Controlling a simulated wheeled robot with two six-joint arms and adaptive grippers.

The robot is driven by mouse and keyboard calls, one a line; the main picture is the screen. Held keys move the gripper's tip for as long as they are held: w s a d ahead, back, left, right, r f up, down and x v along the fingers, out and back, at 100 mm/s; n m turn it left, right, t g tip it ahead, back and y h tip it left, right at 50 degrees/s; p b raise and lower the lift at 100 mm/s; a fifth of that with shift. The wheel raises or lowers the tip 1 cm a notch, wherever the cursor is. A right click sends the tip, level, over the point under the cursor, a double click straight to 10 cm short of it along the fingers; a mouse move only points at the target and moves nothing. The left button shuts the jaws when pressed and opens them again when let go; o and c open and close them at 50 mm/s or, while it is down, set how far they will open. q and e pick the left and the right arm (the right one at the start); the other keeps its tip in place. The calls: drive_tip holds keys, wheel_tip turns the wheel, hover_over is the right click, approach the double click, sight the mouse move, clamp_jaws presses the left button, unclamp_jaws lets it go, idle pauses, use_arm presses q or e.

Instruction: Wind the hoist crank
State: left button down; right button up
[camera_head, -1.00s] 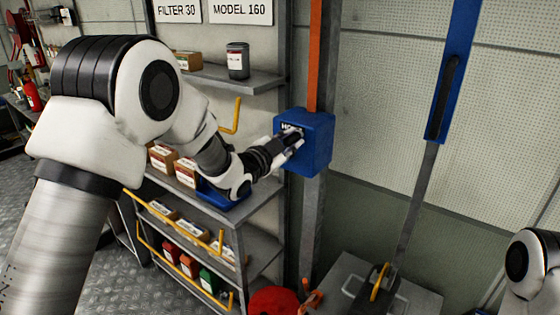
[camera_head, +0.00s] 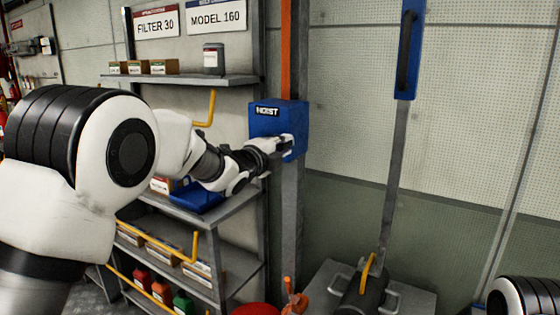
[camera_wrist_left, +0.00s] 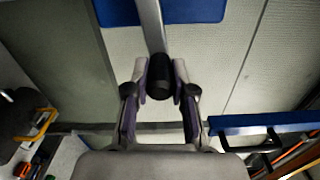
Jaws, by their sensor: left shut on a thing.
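The blue hoist box (camera_head: 290,118), with a white HOIST label, is fixed on a grey post in the head view. My left gripper (camera_head: 286,146) is at the lower right of its front face. In the left wrist view, the gripper fingers (camera_wrist_left: 160,95) are shut on the black crank knob (camera_wrist_left: 160,75), one finger on each side. The grey crank arm (camera_wrist_left: 152,28) runs from the knob up toward a blue surface. In the head view the gripper hides the knob and most of the crank. My right gripper is not in view.
A shelf rack (camera_head: 190,79) with boxes and a dark canister stands left of the post. Yellow hooks (camera_head: 206,110) stick out from it.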

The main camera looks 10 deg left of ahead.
use_arm(q)
wheel_tip(320, 180, down, 8)
drive_tip(key=a+m+b, duration=0.2)
drive_tip(key=m+b, duration=0.7)
drive_tip(key=b, duration=0.6)
drive_tip(key=shift+w, duration=0.4)
drive_tip(key=shift+f+m, duration=0.1)
drive_tip(key=shift+m, duration=0.2)
drive_tip(key=c, duration=1.1)
unclamp_jaws()
drive_tip(key=shift+o, duration=0.6)
drive_tip(key=shift+a, duration=0.1)
drive_tip(key=v, duration=1.2)
